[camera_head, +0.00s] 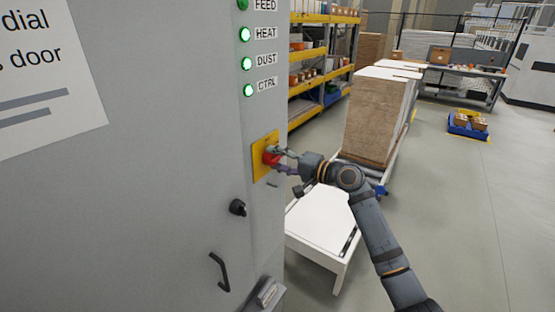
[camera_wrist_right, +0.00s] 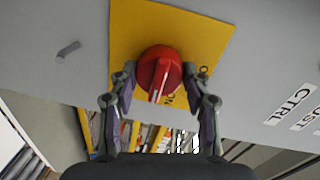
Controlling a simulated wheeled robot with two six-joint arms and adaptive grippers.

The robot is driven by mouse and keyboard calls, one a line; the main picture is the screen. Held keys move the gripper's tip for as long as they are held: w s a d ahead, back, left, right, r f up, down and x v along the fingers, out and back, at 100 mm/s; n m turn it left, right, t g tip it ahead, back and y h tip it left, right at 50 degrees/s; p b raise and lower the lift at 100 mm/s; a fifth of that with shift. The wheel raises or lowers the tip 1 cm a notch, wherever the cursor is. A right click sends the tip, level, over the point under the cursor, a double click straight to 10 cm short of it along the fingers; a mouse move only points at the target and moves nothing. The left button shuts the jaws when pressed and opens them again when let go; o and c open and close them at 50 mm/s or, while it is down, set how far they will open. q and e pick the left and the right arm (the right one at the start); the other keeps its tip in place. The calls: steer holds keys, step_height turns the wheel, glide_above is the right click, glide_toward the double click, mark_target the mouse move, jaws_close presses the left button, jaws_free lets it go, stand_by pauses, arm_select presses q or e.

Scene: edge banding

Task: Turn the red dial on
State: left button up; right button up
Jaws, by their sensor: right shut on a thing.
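The red dial (camera_head: 271,155) sits on a yellow plate (camera_head: 260,165) on the grey cabinet's narrow side face. In the right wrist view the dial (camera_wrist_right: 159,72) shows a raised grip bar with a pale line, pointing down towards the "ON" lettering at the plate's lower edge. My right gripper (camera_head: 277,159) reaches the dial from the right. In the wrist view its two fingers (camera_wrist_right: 158,78) stand on both sides of the dial and are closed on it. My left gripper is not in view.
A black knob (camera_head: 237,207) and a door handle (camera_head: 219,271) are below on the cabinet (camera_head: 150,180). A white table (camera_head: 320,225) and stacked boards (camera_head: 373,120) stand to the right.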

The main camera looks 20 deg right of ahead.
steer(key=o, duration=1.1)
steer(key=shift+o, duration=0.2)
steer(key=v, duration=0.7)
steer(key=shift+s+d, duration=0.15)
steer(key=shift+s, duration=0.1)
steer(key=shift+w, duration=0.1)
